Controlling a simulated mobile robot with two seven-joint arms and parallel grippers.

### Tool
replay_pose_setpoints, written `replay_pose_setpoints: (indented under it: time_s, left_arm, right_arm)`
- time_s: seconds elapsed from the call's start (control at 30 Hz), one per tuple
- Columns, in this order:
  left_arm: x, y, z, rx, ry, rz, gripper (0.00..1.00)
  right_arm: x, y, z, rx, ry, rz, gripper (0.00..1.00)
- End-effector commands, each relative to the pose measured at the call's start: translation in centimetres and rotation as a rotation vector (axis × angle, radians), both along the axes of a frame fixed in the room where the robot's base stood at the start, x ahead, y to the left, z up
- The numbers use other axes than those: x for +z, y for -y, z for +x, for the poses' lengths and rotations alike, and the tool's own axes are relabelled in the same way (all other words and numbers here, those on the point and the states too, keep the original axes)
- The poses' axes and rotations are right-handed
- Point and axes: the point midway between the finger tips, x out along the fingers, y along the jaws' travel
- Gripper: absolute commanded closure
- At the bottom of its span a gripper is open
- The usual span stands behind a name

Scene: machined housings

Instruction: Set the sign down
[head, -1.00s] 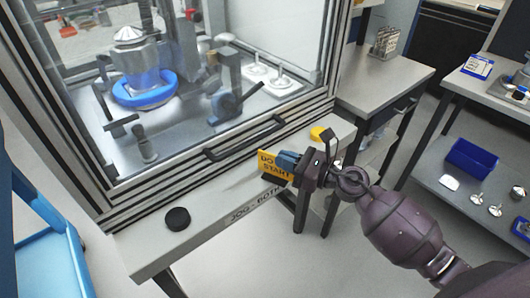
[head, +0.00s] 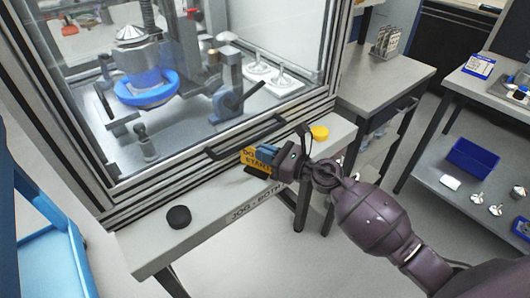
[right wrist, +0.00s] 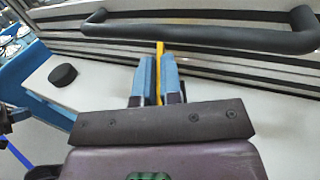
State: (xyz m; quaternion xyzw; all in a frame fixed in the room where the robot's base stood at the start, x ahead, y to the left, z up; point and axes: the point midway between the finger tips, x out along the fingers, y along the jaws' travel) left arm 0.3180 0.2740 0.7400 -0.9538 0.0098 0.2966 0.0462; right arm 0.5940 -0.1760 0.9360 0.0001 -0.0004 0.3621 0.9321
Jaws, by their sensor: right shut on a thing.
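The yellow sign (head: 249,157) with black lettering, partly reading "DO" and "START", is held upright in my right gripper (head: 268,155). In the head view it is at the shelf in front of the machine enclosure, just below the door handle; I cannot tell whether its base touches the shelf. In the right wrist view the sign (right wrist: 160,70) shows edge-on as a thin yellow strip between the blue fingers of my right gripper (right wrist: 159,85).
A narrow light shelf (head: 215,205), labelled "JOG - BOTH", runs along the enclosure. A black round button (head: 178,217) stands on its left part and a yellow round button (head: 319,132) on its right. The dark door handle (head: 246,138) sticks out close to the sign.

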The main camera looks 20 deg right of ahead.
Motion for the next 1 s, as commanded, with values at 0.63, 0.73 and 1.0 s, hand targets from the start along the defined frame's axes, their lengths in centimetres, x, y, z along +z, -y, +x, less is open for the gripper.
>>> replay_pose_setpoints:
  time_s: [0.63,0.73,1.0]
  left_arm:
    - [0.2,0.0,0.1,-0.002,0.004,0.002,1.0]
    - [-0.3,-0.1,-0.1,-0.002,-0.003,0.002,1.0]
    - [-1.0,0.0,-0.2,-0.004,-0.012,0.002,1.0]
  right_arm:
    - [0.0,1.0,-1.0,-0.002,-0.001,-0.001,0.83]
    - [-0.1,2.2,-2.4,-0.001,-0.003,-0.003,0.83]
    - [-0.2,5.7,-6.2,-0.001,-0.005,-0.002,0.83]
